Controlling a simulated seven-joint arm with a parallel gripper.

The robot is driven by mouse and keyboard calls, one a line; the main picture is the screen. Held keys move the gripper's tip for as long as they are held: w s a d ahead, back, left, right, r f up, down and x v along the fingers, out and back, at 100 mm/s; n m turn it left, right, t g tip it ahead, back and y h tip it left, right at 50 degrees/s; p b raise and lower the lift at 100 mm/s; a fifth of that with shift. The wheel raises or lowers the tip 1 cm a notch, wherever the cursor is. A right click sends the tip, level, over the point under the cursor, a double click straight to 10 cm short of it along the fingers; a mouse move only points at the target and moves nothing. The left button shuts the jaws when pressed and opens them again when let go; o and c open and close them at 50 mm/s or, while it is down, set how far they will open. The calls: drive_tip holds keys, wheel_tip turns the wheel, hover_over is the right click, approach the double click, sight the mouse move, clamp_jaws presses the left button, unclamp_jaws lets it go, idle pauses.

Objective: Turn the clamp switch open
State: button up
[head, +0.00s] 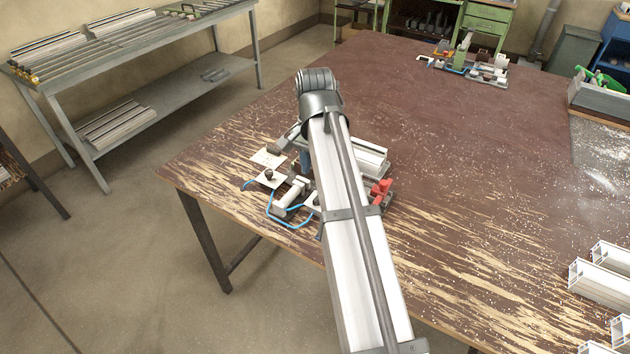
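A clamp fixture stands on the brown table, partly hidden behind my arm. On its left side, a small black knob (269,175) sits on a white plate; it may be the clamp switch, but its setting is too small to tell. A light aluminium profile (370,158) lies at the fixture's right, and red clamp parts (381,188) show at its lower right. My gripper (285,142) seems to be the dark grey part left of my forearm, above the fixture and a little behind the knob. Its fingers cannot be made out.
A blue hose (290,224) loops along the fixture's front. Cut profiles (604,275) lie at the table's right edge. The table's middle right is clear apart from shavings.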

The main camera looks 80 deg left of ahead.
drive_tip(key=shift+r, duration=1.9)
